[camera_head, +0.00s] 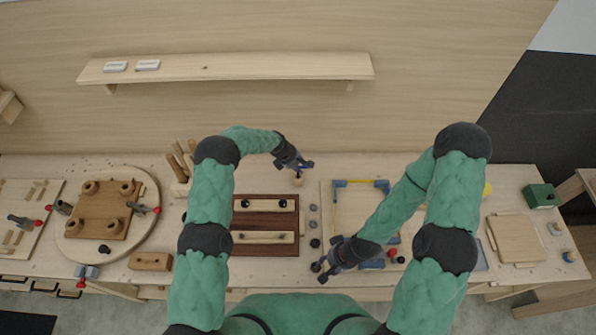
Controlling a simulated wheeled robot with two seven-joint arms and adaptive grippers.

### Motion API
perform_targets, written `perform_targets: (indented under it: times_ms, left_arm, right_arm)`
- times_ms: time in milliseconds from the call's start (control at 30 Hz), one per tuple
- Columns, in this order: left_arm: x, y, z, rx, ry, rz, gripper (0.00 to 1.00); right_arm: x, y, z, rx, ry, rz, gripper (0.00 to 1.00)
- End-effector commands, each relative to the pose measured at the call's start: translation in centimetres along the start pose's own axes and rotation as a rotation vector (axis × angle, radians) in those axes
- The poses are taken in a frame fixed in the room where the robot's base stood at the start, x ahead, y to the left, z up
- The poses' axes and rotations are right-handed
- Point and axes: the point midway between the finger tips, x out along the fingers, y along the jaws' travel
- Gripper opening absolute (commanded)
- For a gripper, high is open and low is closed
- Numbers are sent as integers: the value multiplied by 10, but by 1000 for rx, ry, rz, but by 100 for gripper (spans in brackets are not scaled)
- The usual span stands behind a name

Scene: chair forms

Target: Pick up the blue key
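I cannot pick out a clear key shape at this size. Small blue pieces show in the head view: a flat blue piece (372,264) at the front edge of the wooden board, just right of my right gripper, and a blue corner piece (383,185) on the frame at the back. My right gripper (320,272) is low over the table's front, its fingers apart with nothing visible between them. My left gripper (304,164) is above the back of the table, close to a small wooden block (298,181). Whether its fingers are apart is too small to tell.
A dark brown board (265,245) with wooden bars lies at the middle. A round wooden board (72,244) with a chair form is at left. A shelf (230,67) runs along the back wall. A green box (540,196) stands at far right. Small dark discs (314,225) lie centrally.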

Motion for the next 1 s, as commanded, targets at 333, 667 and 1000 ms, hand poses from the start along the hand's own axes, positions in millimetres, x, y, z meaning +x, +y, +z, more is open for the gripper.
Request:
perform_targets:
  times_ms: [333,667,1000]
  left_arm:
    - [0,0,0,0,0,0,0]
    - [-12,3,5,0,0,1,0]
    - [-48,11,20,1,0,2,0]
  right_arm:
    - [0,0,0,0,0,0,40]
    - [3,1,0,0,0,0,40]
    - [11,4,0,0,0,0,40]
